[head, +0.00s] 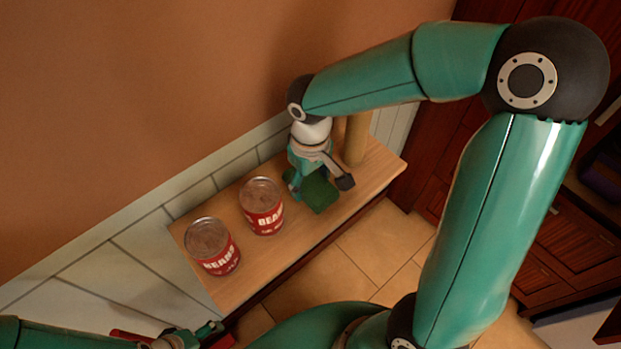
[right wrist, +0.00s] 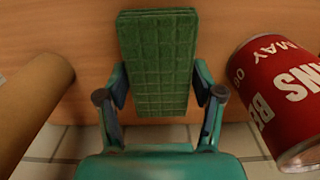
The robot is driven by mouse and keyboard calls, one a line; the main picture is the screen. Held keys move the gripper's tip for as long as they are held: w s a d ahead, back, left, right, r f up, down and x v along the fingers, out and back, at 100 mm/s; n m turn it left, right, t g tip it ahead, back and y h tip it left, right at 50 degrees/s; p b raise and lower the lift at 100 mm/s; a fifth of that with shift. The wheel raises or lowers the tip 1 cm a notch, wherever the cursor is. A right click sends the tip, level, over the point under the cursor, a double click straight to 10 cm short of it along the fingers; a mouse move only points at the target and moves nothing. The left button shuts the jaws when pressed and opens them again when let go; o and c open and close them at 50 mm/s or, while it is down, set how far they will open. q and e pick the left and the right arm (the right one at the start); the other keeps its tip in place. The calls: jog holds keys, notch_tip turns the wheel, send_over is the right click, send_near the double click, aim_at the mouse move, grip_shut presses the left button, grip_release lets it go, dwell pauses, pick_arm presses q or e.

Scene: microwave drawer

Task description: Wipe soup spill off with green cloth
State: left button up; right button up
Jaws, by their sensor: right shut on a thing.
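The green cloth (head: 318,193) shows at the right part of the wooden shelf (head: 289,243) in the head view. It also fills the middle of the right wrist view (right wrist: 157,62) as a flat, grid-textured block. My right gripper (head: 318,181) is shut on the cloth, with one finger at each side of it. The cloth is at the wooden surface; I cannot tell whether it touches it. I see no soup spill in either view. My left gripper (head: 190,338) is at the bottom left edge of the head view, partly cut off, and its jaws are unclear.
Two red bean cans (head: 263,206) (head: 212,246) stand on the shelf left of the cloth. The nearer can (right wrist: 278,100) is close to my gripper. A tan cylinder (head: 356,138) stands behind my right gripper. A tiled wall runs along the back; dark red cabinets (head: 573,240) are at right.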

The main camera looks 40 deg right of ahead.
aim_at(310, 181)
jog(key=shift+f, duration=0.1)
jog(key=o, duration=1.2)
jog(key=shift+r, duration=5.95)
